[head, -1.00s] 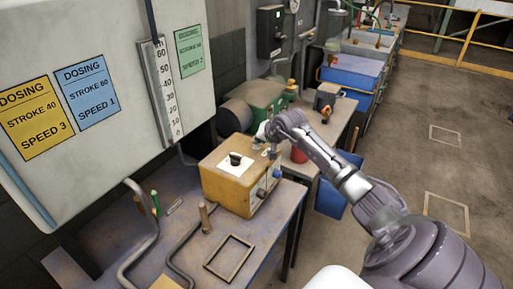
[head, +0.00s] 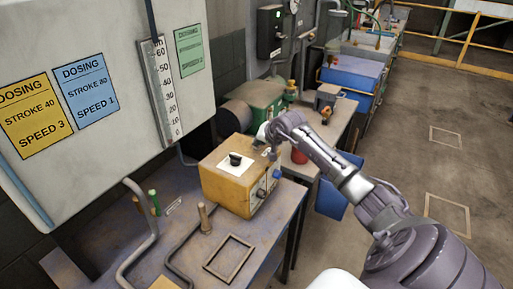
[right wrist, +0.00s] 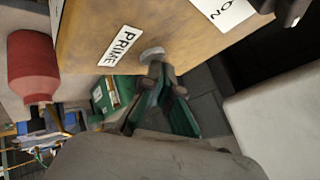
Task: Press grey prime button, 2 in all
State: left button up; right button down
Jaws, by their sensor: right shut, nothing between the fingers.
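The yellow dosing box (head: 225,190) stands on the bench in the head view, with a black knob (head: 236,159) on its white top plate. In the right wrist view, its yellow face carries a white PRIME label (right wrist: 119,46). The round grey prime button (right wrist: 152,53) sits beside that label. My right gripper (right wrist: 155,70) is shut and empty, with its tips right at the button. They overlap its lower edge in the picture; I cannot tell whether it is pressed in. In the head view my right gripper (head: 272,152) is at the box's far side, and the button is hidden. My left gripper is out of view.
A red bottle (right wrist: 33,68) stands near the box in the right wrist view. Green machinery (head: 262,96) is behind the box. A bench (head: 235,235) with pipes and an empty frame is in front. Blue bins (head: 350,78) stand farther back. Floor is open at right.

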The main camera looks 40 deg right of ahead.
aim_at(258, 148)
jog(key=shift+f, duration=0.25)
jog(key=shift+r, duration=0.9)
jog(key=shift+r+p, duration=1.15)
jog(key=shift+r, duration=1.4)
